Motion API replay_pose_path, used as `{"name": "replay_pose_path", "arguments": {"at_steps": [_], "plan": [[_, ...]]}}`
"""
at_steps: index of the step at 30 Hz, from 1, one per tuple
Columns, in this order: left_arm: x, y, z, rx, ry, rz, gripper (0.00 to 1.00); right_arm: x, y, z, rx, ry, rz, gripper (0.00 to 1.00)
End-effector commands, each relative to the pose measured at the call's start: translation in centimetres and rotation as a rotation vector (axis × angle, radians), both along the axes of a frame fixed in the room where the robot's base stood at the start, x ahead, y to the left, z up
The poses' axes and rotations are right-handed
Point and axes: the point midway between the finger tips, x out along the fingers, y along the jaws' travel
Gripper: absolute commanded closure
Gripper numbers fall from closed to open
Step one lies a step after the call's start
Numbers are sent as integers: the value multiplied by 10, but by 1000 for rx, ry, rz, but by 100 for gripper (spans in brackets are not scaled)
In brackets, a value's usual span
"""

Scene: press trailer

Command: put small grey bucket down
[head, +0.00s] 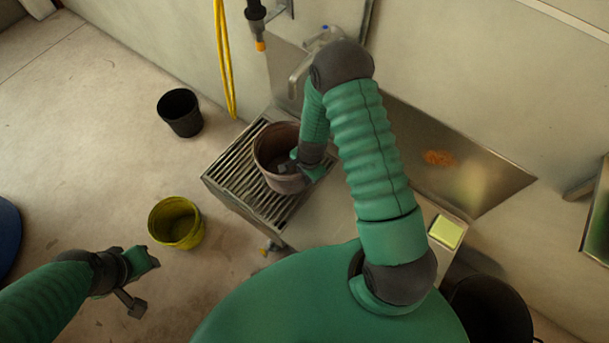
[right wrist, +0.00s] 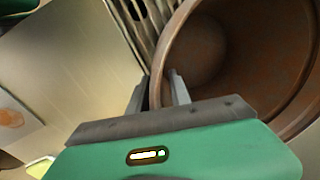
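The small bucket (head: 272,150), brownish-grey in these pictures, is upright at the slatted metal grate (head: 230,178). My right gripper (head: 298,163) is at its right rim. In the right wrist view the bucket (right wrist: 215,50) fills the upper right, and its rim runs between the two fingers of my right gripper (right wrist: 158,92), one inside and one outside. They look closed on the rim. Whether the bucket's base touches the grate is hidden. My left gripper (head: 140,282) is low at the left, away from the bucket; its finger opening is unclear.
A black bucket (head: 180,113) and a yellow bucket (head: 176,223) stand on the floor left of the grate. A yellow hose (head: 224,60) hangs on the wall behind. The grate's left part is bare.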

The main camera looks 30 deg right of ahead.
Motion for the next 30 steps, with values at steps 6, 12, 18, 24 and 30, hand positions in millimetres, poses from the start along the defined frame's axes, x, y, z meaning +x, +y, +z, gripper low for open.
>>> {"name": "replay_pose_path", "arguments": {"at_steps": [6, 12, 18, 24, 30], "plan": [[0, 0, 17, 0, 0, 0, 64, -2, -1, 34, -1, -3, 1, 76], [0, 0, 38, 0, 0, 0, 64, -9, -2, 87, -2, -3, 1, 76], [0, 0, 47, 0, 0, 0, 64, -13, -2, 117, -1, -1, 2, 76], [0, 0, 47, 0, 0, 0, 64, -16, 27, 176, -36, -49, 348, 76], [0, 0, 47, 0, 0, 0, 64, -61, 73, 264, -180, -103, 1104, 76]]}}
